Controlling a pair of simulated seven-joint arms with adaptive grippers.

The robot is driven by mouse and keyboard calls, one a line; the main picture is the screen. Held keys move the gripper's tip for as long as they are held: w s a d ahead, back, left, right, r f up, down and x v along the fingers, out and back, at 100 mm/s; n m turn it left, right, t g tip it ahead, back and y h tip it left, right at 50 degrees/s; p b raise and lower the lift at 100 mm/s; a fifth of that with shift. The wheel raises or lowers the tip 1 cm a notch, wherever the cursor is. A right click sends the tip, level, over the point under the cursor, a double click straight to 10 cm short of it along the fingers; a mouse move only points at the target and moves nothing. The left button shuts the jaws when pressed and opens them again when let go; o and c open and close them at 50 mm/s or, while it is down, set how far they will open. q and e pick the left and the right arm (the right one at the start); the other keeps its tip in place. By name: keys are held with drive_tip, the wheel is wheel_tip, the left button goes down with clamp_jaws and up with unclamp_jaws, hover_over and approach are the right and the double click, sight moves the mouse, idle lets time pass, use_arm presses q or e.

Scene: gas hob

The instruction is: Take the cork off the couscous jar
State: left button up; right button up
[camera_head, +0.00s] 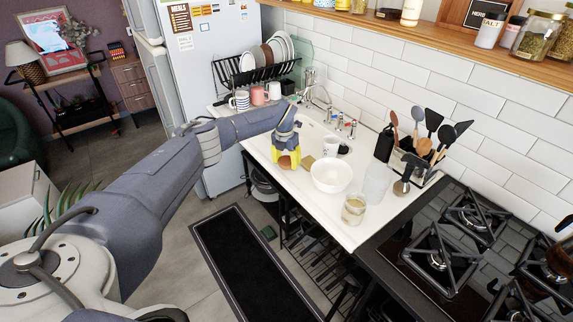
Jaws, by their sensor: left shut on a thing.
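The couscous jar (354,210), a small glass jar with pale grainy contents, stands upright near the front edge of the white counter. No cork shows in its mouth. My left gripper (286,156), with yellow fingers, is at the counter's left front part, left of the jar and apart from it. It is shut on a round orange-brown piece that looks like the cork (287,162), partly hidden by the fingers. My right gripper is not in view.
A white bowl (332,175) and a clear glass container (377,182) stand between the gripper and the jar's surroundings. The gas hob (440,255) lies right.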

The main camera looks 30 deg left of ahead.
use_arm(q)
drive_tip(key=shift+f, duration=0.7)
drive_tip(key=shift+f, duration=0.1)
drive_tip(key=o, duration=1.3)
